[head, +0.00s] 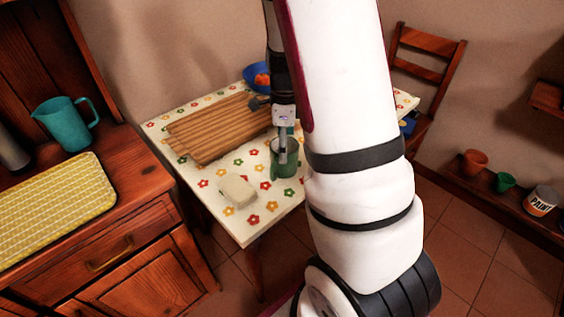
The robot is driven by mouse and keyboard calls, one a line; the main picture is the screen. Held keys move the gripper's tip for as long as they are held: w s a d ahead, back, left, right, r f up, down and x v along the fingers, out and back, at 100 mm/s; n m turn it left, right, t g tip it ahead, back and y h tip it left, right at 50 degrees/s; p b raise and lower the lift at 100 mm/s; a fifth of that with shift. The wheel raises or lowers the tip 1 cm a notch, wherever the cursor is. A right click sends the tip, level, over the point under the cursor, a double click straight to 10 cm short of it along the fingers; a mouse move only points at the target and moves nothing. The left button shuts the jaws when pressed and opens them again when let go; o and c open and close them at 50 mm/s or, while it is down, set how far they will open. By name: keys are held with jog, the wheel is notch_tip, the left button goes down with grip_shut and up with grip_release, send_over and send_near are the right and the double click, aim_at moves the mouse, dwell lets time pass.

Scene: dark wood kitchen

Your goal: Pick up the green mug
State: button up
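The green mug (287,170) stands upright on the flower-patterned table near its front right edge, with its handle toward the left. My gripper (287,152) points down at the mug, and its finger parts overlap the mug's rim and upper part in the picture. I cannot tell whether a finger is inside the mug or in front of it, or whether the fingers touch it. My arm hides part of the table to the right of the mug.
A white block (238,191) lies left of the mug. A wooden board (215,130) and a blue bowl (256,75) are farther back. A chair (425,62) stands behind. A smaller green cup (503,181) is on the right shelf. A teal pitcher (66,124) stands on the left cabinet.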

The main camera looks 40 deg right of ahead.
notch_tip(320, 180, down, 5)
jog(key=shift+a+r+b, duration=0.15)
jog(key=shift+b, duration=0.3)
jog(key=c, duration=1.5)
